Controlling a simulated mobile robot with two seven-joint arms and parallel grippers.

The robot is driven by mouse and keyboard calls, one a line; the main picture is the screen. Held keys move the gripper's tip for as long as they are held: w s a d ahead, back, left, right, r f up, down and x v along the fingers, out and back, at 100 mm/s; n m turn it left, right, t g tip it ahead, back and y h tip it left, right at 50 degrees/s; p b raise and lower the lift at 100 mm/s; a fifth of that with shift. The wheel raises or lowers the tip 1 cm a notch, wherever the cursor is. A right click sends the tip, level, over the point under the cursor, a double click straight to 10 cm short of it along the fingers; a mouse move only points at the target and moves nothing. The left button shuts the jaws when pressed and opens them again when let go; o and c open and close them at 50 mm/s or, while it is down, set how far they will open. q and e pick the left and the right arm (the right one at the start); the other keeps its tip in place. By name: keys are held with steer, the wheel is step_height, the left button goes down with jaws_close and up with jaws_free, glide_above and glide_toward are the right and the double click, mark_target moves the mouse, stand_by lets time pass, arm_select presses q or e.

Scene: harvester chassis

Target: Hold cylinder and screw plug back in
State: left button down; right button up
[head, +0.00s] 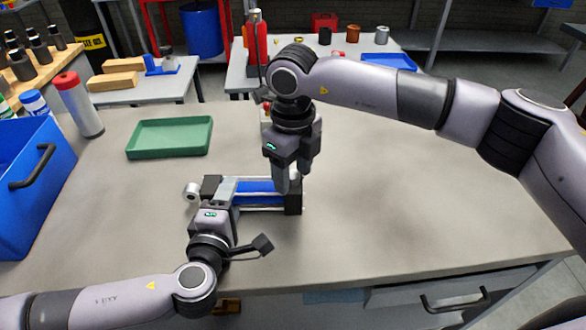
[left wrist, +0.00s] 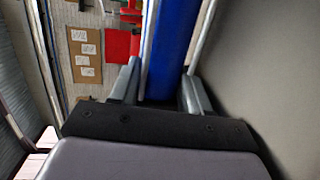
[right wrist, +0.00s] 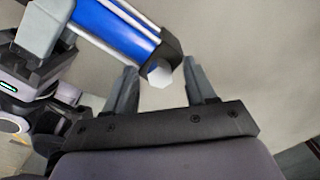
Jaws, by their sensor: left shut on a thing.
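The cylinder has a blue body (head: 257,190), metal rods along it and black end blocks. It lies on its side on the workbench. My left gripper (head: 223,186) is shut on it near its left end; in the left wrist view the fingers flank the blue body (left wrist: 172,45). A pale hexagonal plug (right wrist: 160,73) sits at the face of the right black end block (right wrist: 172,48); how deep it sits I cannot tell. My right gripper (right wrist: 160,68) is open, a finger on either side of the plug with visible gaps. In the head view it hangs over the right end block (head: 294,203).
A green tray (head: 168,138) lies behind and left of the cylinder. A red-capped bottle (head: 78,104) and a blue bin (head: 38,175) stand at the left. The bench top (head: 400,200) is clear on the right.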

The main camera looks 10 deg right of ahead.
steer(key=shift+r, duration=0.1)
arm_select(q)
steer(key=shift+c, duration=2.3)
jaws_free()
steer(key=shift+s+f, duration=0.1)
steer(key=shift+s, duration=0.05)
arm_select(e)
step_height(320, 180, up, 12)
arm_select(q)
steer(key=shift+f, duration=0.1)
steer(key=shift+s+a, duration=0.15)
steer(key=shift+s, duration=0.45)
steer(key=v, duration=0.2)
steer(key=p+v, duration=0.1)
steer(key=v, duration=0.1)
steer(key=shift+s+a+r, duration=0.15)
steer(key=shift+s+r, duration=0.15)
steer(key=shift+s, duration=0.05)
steer(key=shift+s+a+r, duration=0.15)
steer(key=shift+s+r, duration=0.1)
steer(key=shift+s, duration=0.25)
arm_select(e)
steer(key=shift+r, duration=0.45)
